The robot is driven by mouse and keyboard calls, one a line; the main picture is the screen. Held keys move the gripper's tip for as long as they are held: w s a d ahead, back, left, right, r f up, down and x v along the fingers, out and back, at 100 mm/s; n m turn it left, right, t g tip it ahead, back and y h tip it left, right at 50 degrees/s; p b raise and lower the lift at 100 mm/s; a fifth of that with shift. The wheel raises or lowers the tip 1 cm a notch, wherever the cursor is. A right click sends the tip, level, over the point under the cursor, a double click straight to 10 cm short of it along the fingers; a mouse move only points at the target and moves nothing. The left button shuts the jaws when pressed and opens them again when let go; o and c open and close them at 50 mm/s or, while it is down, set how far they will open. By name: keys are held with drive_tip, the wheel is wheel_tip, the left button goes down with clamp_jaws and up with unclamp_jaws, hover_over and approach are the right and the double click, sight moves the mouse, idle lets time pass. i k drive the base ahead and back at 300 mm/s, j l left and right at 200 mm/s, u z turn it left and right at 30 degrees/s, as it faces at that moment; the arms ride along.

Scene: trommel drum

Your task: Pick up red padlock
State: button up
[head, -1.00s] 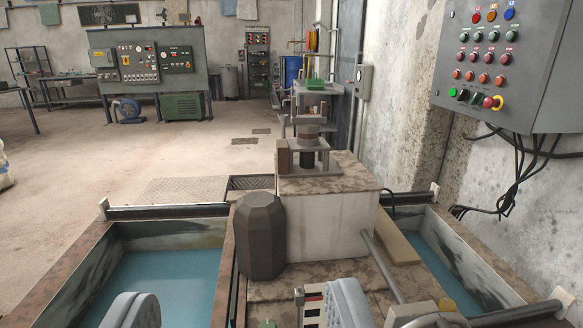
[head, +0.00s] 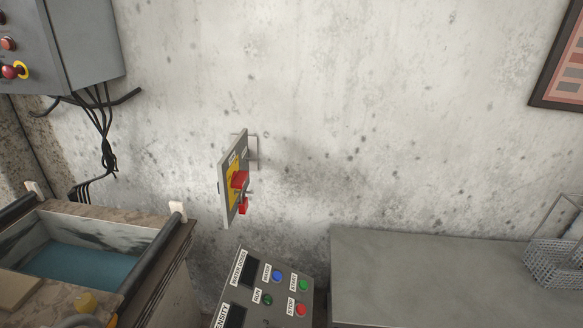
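A small red object that looks like the red padlock (head: 243,205) hangs on the front of a grey wall-mounted isolator panel (head: 226,190), left of the picture's middle. It is just below a red rotary handle (head: 239,179) on a yellow plate. A small metallic piece shows between the handle and the padlock. The panel is seen at a steep angle, so how the padlock is fastened cannot be made out. My gripper is not in view.
A sloped control console (head: 262,290) with buttons stands below the panel. A grey table (head: 430,270) with a wire basket (head: 553,262) is at right. A water-filled trough (head: 85,262) is at left, under a control box (head: 70,45) with hanging cables. The wall between is bare.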

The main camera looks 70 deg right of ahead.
sight(243, 205)
drive_tip(key=z, duration=1.45)
drive_tip(key=i+l, duration=0.15)
drive_tip(key=l, duration=0.2)
drive_tip(key=i+l+u, duration=0.1)
drive_tip(key=l, duration=0.25)
drive_tip(key=i+l, duration=0.2)
drive_tip(key=l, duration=0.15)
